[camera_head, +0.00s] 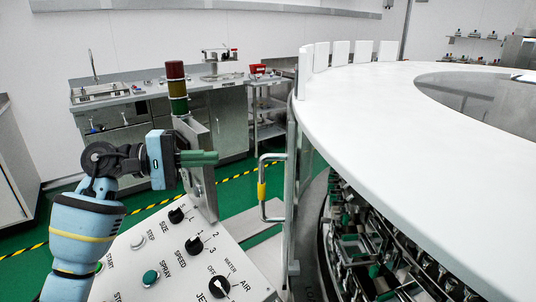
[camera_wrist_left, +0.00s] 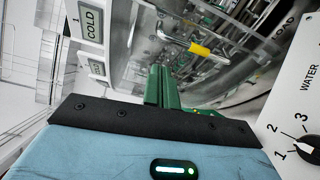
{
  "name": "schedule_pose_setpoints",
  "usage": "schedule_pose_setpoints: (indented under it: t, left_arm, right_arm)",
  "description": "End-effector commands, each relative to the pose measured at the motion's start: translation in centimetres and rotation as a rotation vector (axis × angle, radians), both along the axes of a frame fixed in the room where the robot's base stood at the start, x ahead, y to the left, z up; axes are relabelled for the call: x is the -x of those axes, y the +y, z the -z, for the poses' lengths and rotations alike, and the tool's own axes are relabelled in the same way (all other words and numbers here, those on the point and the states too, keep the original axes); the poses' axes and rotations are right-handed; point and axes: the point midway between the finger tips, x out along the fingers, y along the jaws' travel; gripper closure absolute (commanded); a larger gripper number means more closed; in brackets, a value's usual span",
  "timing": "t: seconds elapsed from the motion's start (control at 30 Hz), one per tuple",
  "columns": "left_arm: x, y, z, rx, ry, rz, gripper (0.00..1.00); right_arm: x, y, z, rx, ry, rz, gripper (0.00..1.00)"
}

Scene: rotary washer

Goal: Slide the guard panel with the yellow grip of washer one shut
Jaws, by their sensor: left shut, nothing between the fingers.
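The yellow grip (camera_head: 261,191) sits on a bent metal handle at the front left edge of the round washer (camera_head: 400,115). The handle joins the upright metal edge of the guard panel (camera_head: 291,200). In the left wrist view the yellow grip (camera_wrist_left: 200,48) shows beyond my fingers, up and to the right. My left gripper (camera_head: 214,158) is shut and empty, to the left of the handle and apart from it, above the control panel. Its green fingers (camera_wrist_left: 162,72) lie together in the left wrist view. My right gripper is not in view.
A sloped control panel (camera_head: 165,241) with knobs and buttons stands below my left arm. A signal light (camera_head: 177,85) on a metal post rises close behind my left gripper. Washer parts (camera_head: 385,245) show below the white top. A sink counter stands at the back.

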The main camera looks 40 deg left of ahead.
Motion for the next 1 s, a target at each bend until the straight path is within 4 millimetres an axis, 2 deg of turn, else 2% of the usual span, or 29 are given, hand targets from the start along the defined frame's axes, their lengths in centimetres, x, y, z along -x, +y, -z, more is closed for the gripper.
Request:
schedule_pose_setpoints:
  t: [0.27, 0.7, 1.0]
  left_arm:
    - [-0.6, -0.6, -0.1, 0.0, -0.002, 0.002, 1.0]
    - [-5.4, -5.6, 0.0, 0.005, -0.004, 0.002, 1.0]
    - [-7.0, -7.1, 0.4, 0.002, -0.001, 0.001, 1.0]
  right_arm:
    - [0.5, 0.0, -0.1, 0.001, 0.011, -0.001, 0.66]
    - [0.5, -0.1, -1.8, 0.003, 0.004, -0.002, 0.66]
    - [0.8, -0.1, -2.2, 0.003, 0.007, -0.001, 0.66]
